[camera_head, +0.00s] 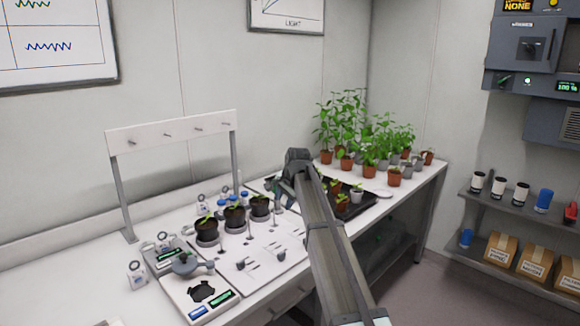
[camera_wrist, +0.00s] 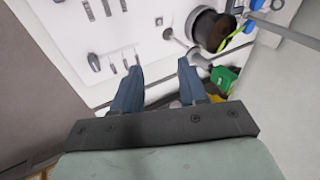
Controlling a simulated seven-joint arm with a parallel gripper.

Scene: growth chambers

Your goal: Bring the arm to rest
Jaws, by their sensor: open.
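My arm reaches from the bottom of the head view over the white bench (camera_head: 70,285). Its wrist end is above the bench between the dark pots and the black tray; the fingers are hard to make out there. In the wrist view my gripper (camera_wrist: 158,75) shows two blue fingers set apart, with nothing between them. A white board (camera_wrist: 150,25) with several small tools lies beyond the fingertips. A dark pot with a green leaf (camera_wrist: 209,30) stands right of the fingers, apart from them.
Several dark pots (camera_head: 234,217) with seedlings stand left of my arm. A black tray (camera_head: 352,211) with small pots lies right of it, and many potted plants (camera_head: 345,130) stand behind. A peg rack (camera_head: 170,132) stands at the back. A shelf (camera_head: 510,215) holds bottles at right.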

